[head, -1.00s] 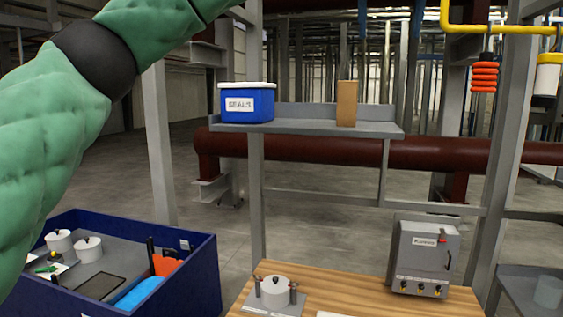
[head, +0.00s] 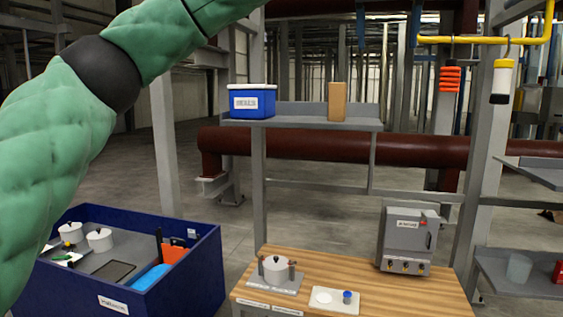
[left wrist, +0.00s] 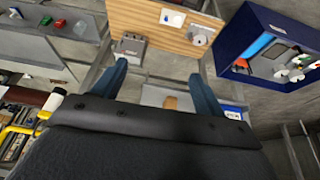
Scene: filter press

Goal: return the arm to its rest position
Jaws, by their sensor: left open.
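My left arm (head: 55,150), in a green padded sleeve with a black joint band, rises from the left edge of the head view and leaves through the top. Its gripper is outside that view. In the left wrist view my left gripper (left wrist: 158,72) shows two blue fingers spread apart. They are open, with nothing between them. The wooden bench (left wrist: 155,35) shows beyond the fingertips in this view. My right gripper is in neither view.
A shelf (head: 300,122) holds a blue bin (head: 252,102) and a brown box (head: 338,100). A blue crate (head: 190,265) stands left.

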